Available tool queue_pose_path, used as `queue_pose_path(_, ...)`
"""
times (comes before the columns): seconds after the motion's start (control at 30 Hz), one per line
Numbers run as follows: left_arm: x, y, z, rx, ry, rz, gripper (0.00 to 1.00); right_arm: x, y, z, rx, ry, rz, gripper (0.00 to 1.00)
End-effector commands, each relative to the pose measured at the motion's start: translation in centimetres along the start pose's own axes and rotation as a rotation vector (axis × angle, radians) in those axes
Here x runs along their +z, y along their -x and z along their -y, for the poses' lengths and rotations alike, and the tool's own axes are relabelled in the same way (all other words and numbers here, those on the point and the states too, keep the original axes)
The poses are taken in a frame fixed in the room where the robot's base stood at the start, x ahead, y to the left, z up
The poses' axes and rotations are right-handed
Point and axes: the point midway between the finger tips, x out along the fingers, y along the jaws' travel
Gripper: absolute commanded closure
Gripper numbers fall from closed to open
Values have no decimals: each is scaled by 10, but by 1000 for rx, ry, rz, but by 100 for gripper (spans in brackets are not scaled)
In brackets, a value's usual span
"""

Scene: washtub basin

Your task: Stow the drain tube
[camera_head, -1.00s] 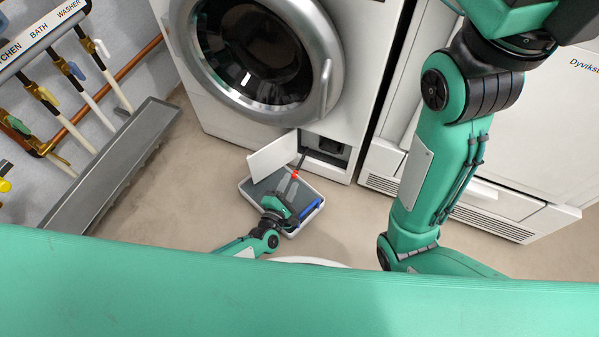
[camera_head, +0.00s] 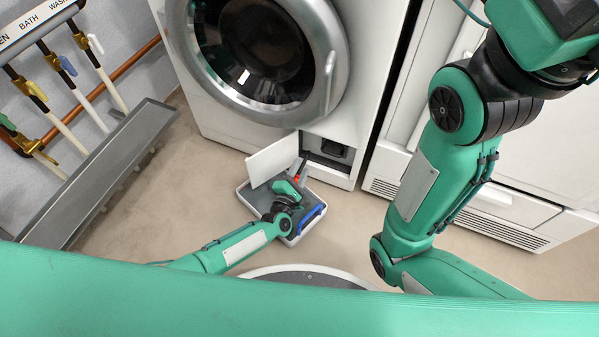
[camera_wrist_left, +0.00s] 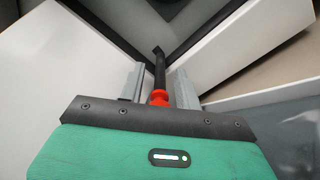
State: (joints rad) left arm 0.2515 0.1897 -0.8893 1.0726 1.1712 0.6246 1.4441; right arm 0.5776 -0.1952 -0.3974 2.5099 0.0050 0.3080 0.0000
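The drain tube (camera_head: 302,166) is a dark tube with a red-orange end, at the open hatch low on the white washing machine. In the left wrist view the tube (camera_wrist_left: 159,70) runs away from me, its red end near my palm. My left gripper (camera_wrist_left: 160,88) has its two grey fingers on either side of the tube, with gaps visible; it looks open. In the head view this gripper (camera_head: 296,183) is above the grey tray, and its fingers are partly hidden. My right arm is at the right; its gripper is out of view.
The hatch flap (camera_head: 271,159) stands open just left of the tube. A shallow grey tray (camera_head: 249,199) lies on the floor below, with a blue item (camera_head: 311,218) in it. A grey trough (camera_head: 110,165) is at the left. Floor between trough and tray is clear.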

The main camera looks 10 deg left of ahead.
Motion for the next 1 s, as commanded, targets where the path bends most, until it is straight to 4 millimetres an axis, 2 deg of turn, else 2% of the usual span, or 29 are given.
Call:
queue_pose_path(0.17,0,0,0,0,0,0,67,0,0,0,0,0,0,59)
queue_pose_path(0.33,0,0,0,0,0,0,100,0,0,0,0,0,0,59)
queue_pose_path(0.77,0,0,0,0,1,-1,100,0,-1,0,0,-1,0,59)
queue_pose_path(1.0,4,1,-5,-25,1,-17,100,3,-13,-1,0,-3,-4,59)
